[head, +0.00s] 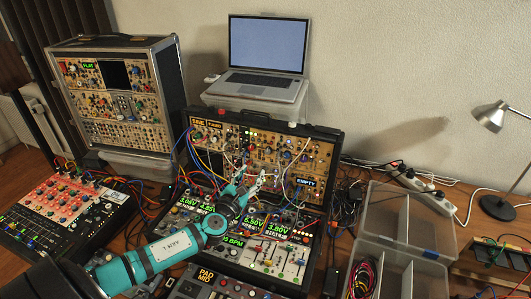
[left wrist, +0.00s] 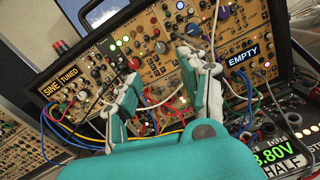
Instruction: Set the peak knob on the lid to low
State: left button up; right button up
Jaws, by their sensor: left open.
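The lid (head: 318,150) of the open synth case stands upright in the head view, its gold panels full of knobs and patch cables. My left gripper (head: 256,181) is in front of the lid's middle, open and empty. In the left wrist view the left gripper (left wrist: 158,66) has its fingers apart, pointing at the panel. A red knob (left wrist: 134,63), a pale knob (left wrist: 160,47) and a blue knob (left wrist: 193,30) show near the fingertips. I cannot read which knob is the peak one, nor its setting. My right gripper is not in view.
Colored cables (head: 205,165) hang across the lid's left part. The case's lower half (head: 262,263) has sliders and green displays. A laptop (head: 265,55) stands behind the lid. A clear divided bin (head: 425,225) and a lamp (head: 493,118) are at right.

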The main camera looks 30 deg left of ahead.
aim_at(267, 153)
pick_arm(q)
jog(key=w, duration=0.3)
jog(key=w+a, duration=0.1)
jog(key=w, duration=0.6)
jog(key=shift+a+f+b, duration=0.15)
jog(key=shift+a+b, duration=0.2)
jog(key=shift+a, duration=0.05)
jog(key=shift+w+a, duration=0.1)
jog(key=shift+w, duration=0.6)
grip_shut()
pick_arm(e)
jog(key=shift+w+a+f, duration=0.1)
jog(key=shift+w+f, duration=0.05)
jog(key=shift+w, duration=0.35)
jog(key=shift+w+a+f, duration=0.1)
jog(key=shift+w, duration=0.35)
